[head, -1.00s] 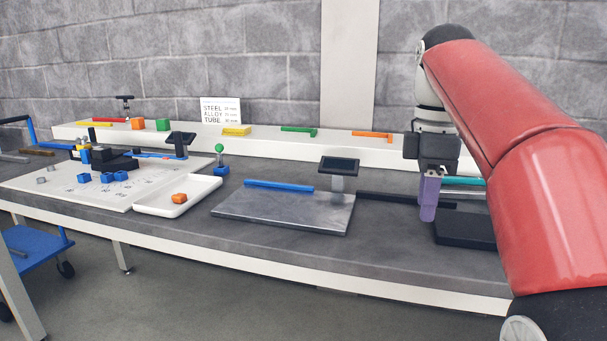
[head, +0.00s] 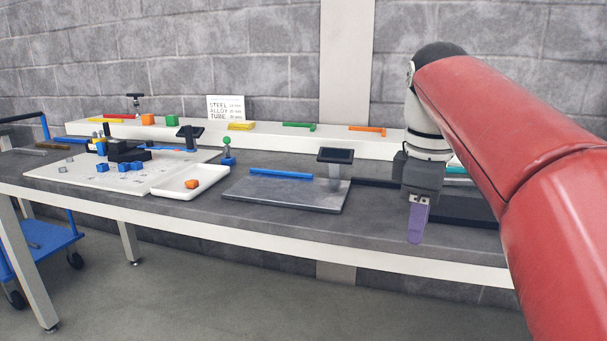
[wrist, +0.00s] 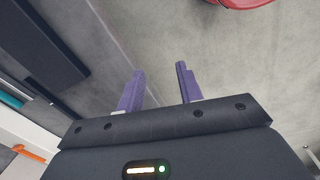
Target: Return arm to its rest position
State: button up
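My gripper (head: 416,238) hangs at the right of the head view, pointing down, in front of the bench (head: 280,237) near its front edge. In the wrist view my gripper (wrist: 160,80) shows two purple fingers standing apart with nothing between them. Below them in that view are the bench's edge and the bare grey floor (wrist: 220,40). My red arm fills the right side of the head view and hides part of the bench.
A grey plate (head: 285,195) with a blue strip (head: 281,173) and a display (head: 335,156) lies left of my gripper. A white rack (head: 375,145) runs along the back. A blue cart (head: 45,250) stands at left.

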jog(key=s+a+f+m+t, duration=0.1)
jog(key=s+f+m+t, duration=0.1)
jog(key=s+f+m, duration=0.4)
jog(key=s+f+m+t, duration=0.2)
jog(key=s+f+m, duration=0.4)
jog(key=f, duration=0.8)
jog(key=shift+s+a+f+t, duration=0.3)
jog(key=shift+s+a+f, duration=0.1)
jog(key=shift+s, duration=0.7)
jog(key=shift+o, duration=0.4)
jog(key=shift+r, duration=0.1)
